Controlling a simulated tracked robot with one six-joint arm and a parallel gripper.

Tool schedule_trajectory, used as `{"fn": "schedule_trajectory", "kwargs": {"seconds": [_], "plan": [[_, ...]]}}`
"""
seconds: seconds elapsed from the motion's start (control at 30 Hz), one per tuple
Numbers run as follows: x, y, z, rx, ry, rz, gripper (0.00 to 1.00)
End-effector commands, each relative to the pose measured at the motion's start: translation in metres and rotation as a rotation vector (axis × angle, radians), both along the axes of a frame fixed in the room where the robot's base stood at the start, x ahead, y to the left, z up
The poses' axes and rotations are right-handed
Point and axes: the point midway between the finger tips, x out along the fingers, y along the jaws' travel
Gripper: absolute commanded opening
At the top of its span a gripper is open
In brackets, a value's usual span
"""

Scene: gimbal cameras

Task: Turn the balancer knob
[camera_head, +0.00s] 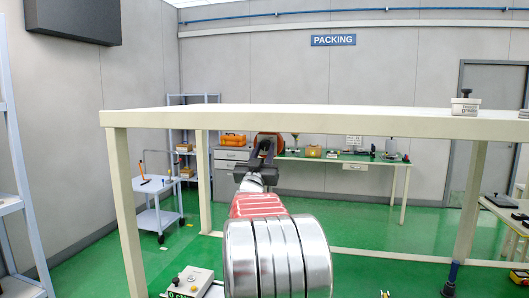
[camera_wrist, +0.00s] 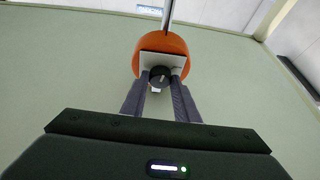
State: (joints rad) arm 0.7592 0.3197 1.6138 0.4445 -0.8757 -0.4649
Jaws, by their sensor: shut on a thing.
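The balancer (camera_wrist: 162,42) is an orange round housing at the upper middle of the wrist view, with a pale grey plate on its front. Its knob (camera_wrist: 160,74) is small, dark and round, with a light pointer mark. My gripper (camera_wrist: 161,84) has its two dark fingers closed on the knob, one on each side. In the head view the balancer (camera_head: 269,136) is a small orange-brown shape just below the tabletop's front edge, partly hidden by my gripper (camera_head: 264,152).
A cream table (camera_head: 300,118) spans above my arm, its legs at left and right. A grey post runs up from the balancer in the wrist view. A white cart (camera_head: 157,188) stands at left, a green-topped workbench (camera_head: 345,158) behind. Green floor is open between.

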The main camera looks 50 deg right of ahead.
Motion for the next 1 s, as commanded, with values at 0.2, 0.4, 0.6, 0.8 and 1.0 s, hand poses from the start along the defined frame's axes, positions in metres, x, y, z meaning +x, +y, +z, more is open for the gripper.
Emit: {"fn": "schedule_trajectory", "kwargs": {"seconds": [0.2, 0.4, 0.6, 0.8, 1.0], "plan": [[0.0022, 0.0005, -0.0033, 0.027, -0.049, 0.001, 0.05], [0.0021, 0.0004, -0.0033, 0.031, -0.058, 0.002, 0.05], [0.002, 0.0004, -0.0033, 0.031, -0.056, 0.002, 0.05], [0.0016, 0.0004, -0.0021, 0.029, -0.058, 0.001, 0.4], [0.0011, 0.0004, -0.001, 0.027, -0.058, 0.001, 0.46]]}}
